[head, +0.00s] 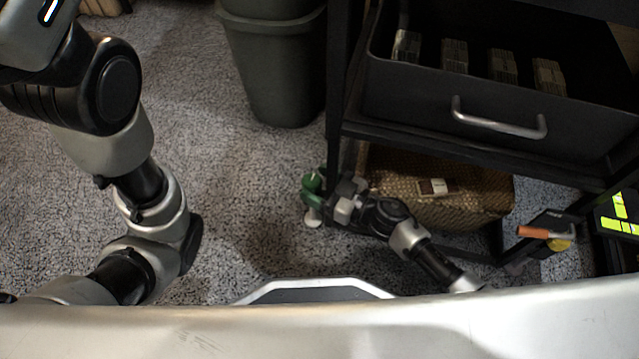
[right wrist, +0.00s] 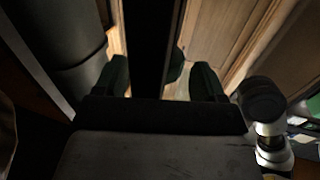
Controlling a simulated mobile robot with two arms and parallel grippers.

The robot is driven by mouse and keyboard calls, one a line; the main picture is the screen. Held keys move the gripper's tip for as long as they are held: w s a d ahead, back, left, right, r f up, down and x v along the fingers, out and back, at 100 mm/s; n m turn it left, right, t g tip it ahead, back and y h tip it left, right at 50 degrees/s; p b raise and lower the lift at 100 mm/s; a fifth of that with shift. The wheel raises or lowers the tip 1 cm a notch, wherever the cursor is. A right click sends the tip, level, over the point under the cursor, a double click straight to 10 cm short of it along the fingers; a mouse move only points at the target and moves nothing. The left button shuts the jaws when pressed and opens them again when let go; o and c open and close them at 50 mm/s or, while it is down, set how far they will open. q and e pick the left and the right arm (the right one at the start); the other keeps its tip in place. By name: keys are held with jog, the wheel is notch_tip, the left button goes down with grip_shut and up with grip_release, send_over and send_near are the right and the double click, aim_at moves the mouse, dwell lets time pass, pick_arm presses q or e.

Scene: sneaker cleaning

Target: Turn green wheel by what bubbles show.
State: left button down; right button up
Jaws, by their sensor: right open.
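Green parts (head: 313,183) show low beside the left post of the black rack in the head view; I cannot tell whether they are the wheel or my green fingertips. A white piece (head: 312,218) is just below them. My right gripper (head: 327,194) is right at these parts, pointing left. In the right wrist view its two dark green fingers (right wrist: 160,80) stand apart. A dark rounded green thing (right wrist: 176,66) shows between them, partly hidden by a black upright post; contact is unclear. No bubbles can be made out. The left arm shows, but its gripper is out of view.
An open black drawer (head: 470,110) holds several small stacks above the right arm. A woven brown box (head: 440,190) sits on the lower shelf. A dark green bin (head: 272,70) stands behind. An orange-handled item (head: 535,232) is at right. Speckled carpet is clear at centre left.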

jog(key=shift+c, duration=0.3)
jog(key=c, duration=0.9)
jog(key=shift+w+r+n+g+y+p, duration=0.2)
jog(key=shift+n+g+y+p, duration=0.5)
jog(key=shift+g, duration=0.3)
jog(key=shift+d+f+n+g+y+p, duration=0.1)
jog(key=shift+n+g+y+p, duration=0.1)
jog(key=shift+n+g, duration=0.25)
jog(key=shift+f+n+g+y+p, duration=0.15)
jog(key=shift+n+g, duration=0.1)
jog(key=shift+g, duration=0.3)
jog(key=o, duration=1)
jog(key=shift+c, duration=0.2)
